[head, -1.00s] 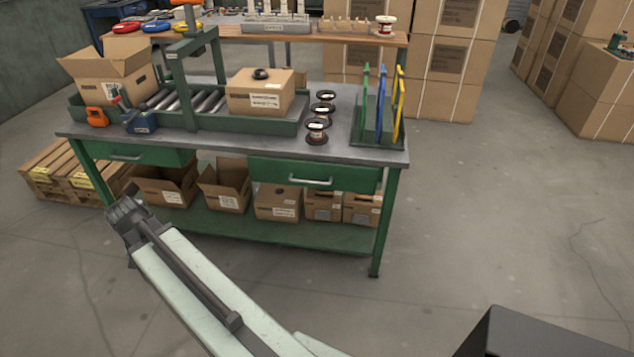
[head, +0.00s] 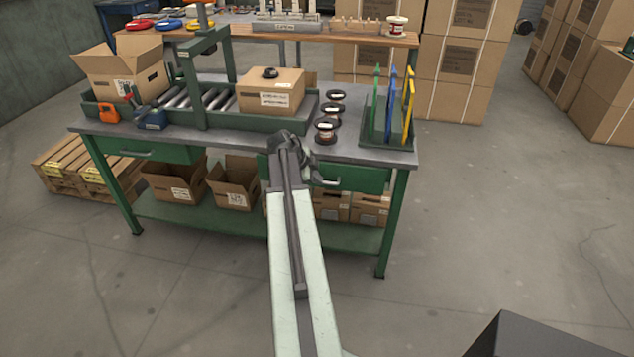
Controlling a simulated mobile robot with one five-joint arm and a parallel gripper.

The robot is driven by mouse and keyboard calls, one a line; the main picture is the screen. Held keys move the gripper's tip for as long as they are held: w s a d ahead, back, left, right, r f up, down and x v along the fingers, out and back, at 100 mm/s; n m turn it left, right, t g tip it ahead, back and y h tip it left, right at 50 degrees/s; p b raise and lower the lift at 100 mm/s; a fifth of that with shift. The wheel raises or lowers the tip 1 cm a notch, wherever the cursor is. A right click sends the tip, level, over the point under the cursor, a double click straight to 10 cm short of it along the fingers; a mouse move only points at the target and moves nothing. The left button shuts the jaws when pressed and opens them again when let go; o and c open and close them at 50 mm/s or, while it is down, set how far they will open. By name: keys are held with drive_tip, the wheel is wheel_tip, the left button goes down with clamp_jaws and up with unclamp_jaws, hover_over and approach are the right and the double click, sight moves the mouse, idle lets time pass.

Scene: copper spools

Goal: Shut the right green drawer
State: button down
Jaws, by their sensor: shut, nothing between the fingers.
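The right green drawer (head: 362,179) is under the right half of the workbench top, with a pale bar handle (head: 328,182) on its front. Its front seems to stand out a little from the bench; how far is hard to tell. My gripper (head: 287,137) is shut and empty, at the end of my raised arm. In the picture it overlaps the bench's front edge and the left part of the drawer front, left of the handle. My arm hides part of the drawer front. I cannot tell whether the gripper touches anything.
The left green drawer (head: 150,150) is under the bench's left half. On the bench top (head: 350,150) stand copper spools (head: 325,131), a closed carton (head: 270,92) and a rack with coloured panels (head: 390,110). Open cartons (head: 233,185) sit on the lower shelf.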

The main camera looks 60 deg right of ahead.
sight(329, 175)
drive_tip(key=d+f+b, duration=0.6)
drive_tip(key=d+f, duration=0.1)
drive_tip(key=shift+s+f, duration=0.1)
drive_tip(key=shift+s, duration=0.1)
drive_tip(key=shift+w+d, duration=0.1)
drive_tip(key=shift+d, duration=0.2)
drive_tip(key=d, duration=0.2)
drive_tip(key=w+d, duration=0.1)
drive_tip(key=d, duration=0.1)
drive_tip(key=shift+w+d, duration=0.1)
drive_tip(key=shift+w, duration=0.1)
drive_tip(key=shift+d, duration=0.1)
